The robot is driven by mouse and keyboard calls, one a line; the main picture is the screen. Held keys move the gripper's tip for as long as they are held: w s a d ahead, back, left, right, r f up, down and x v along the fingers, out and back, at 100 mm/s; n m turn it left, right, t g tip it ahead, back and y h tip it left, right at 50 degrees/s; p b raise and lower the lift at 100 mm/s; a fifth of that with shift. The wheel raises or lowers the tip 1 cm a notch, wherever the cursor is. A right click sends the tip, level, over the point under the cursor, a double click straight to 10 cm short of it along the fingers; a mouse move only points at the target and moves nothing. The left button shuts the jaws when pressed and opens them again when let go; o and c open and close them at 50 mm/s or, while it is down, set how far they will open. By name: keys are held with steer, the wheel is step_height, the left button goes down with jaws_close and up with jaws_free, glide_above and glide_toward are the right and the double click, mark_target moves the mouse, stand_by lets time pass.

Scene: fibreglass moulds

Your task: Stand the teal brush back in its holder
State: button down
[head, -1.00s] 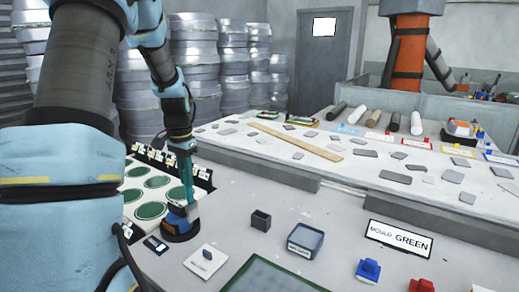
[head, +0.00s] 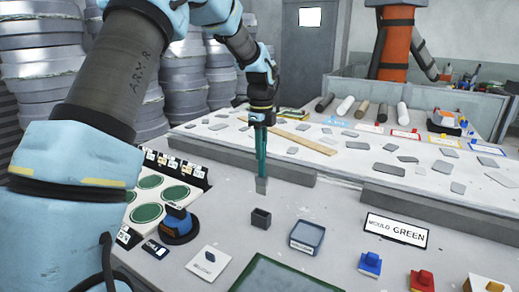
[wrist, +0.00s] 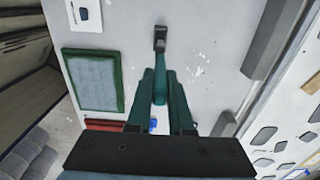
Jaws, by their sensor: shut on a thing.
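The teal brush (head: 262,155) hangs upright from my gripper (head: 262,128), its grey end pointing down. My gripper is shut on it. In the wrist view the teal handle (wrist: 160,92) lies between the two dark teal fingers. A small dark open-topped box (head: 261,219), which looks like the holder, stands on the near bench. The brush's lower end shows just above this box in the head picture and looks clear of it. In the wrist view a dark shape lies beyond the handle; I cannot tell whether it is brush end or holder.
A blue-grey tub (head: 307,236) stands right of the box. A blue and orange piece on a round dark base (head: 178,224) stands left. A white card (head: 208,262), a green-edged tray (head: 250,262), blue and red blocks and the MOULD GREEN sign (head: 396,231) are nearby.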

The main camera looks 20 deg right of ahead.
mark_target(261, 183)
steer(key=shift+f+b, duration=2.6)
steer(key=shift+f, duration=3.5)
steer(key=shift+f, duration=0.25)
steer(key=c, duration=0.7)
jaws_free()
steer(key=shift+c, duration=0.2)
